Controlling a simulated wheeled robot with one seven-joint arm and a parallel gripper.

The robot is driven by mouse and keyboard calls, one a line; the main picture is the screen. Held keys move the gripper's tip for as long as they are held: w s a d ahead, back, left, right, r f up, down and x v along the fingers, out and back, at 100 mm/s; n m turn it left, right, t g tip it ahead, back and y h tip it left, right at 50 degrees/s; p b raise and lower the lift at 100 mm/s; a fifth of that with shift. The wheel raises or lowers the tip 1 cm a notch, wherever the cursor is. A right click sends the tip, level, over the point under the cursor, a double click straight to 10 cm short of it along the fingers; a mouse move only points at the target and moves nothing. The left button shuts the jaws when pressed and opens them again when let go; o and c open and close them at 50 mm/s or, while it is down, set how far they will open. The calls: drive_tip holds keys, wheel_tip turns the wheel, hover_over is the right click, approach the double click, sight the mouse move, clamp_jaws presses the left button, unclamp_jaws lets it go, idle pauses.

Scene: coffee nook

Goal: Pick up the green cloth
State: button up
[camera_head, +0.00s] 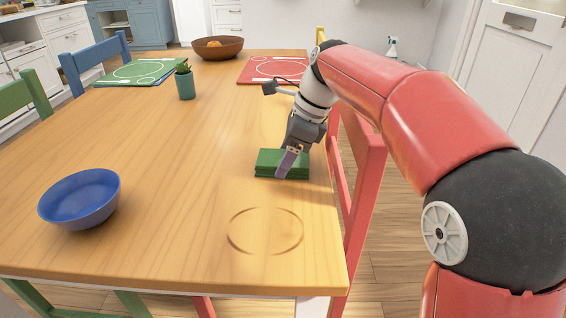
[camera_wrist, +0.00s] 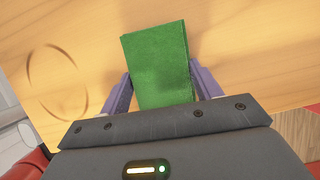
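The green cloth (camera_head: 268,160) lies folded on the wooden table, near its right edge. In the wrist view the cloth (camera_wrist: 158,62) sits between the two purple fingers of my gripper (camera_wrist: 163,92). The fingers stand apart on either side of it, with the left finger close to its edge and a small gap showing at the right. In the head view my gripper (camera_head: 287,163) points down at the cloth and hides part of its front. I cannot tell whether the fingers touch the cloth.
A blue bowl (camera_head: 80,198) stands at the front left of the wooden table (camera_head: 170,150). A ring-shaped groove (camera_head: 265,231) marks the near tabletop. A small potted plant (camera_head: 185,82), placemats and a brown bowl (camera_head: 217,47) are farther back. A red chair (camera_head: 362,180) stands close at the right edge.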

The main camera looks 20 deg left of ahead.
drive_tip(key=c, duration=0.3)
drive_tip(key=shift+r, duration=0.1)
wheel_tip(320, 180, up, 10)
drive_tip(key=p, duration=0.1)
drive_tip(key=shift+p, duration=0.3)
drive_tip(key=o, duration=0.4)
drive_tip(key=c, duration=0.3)
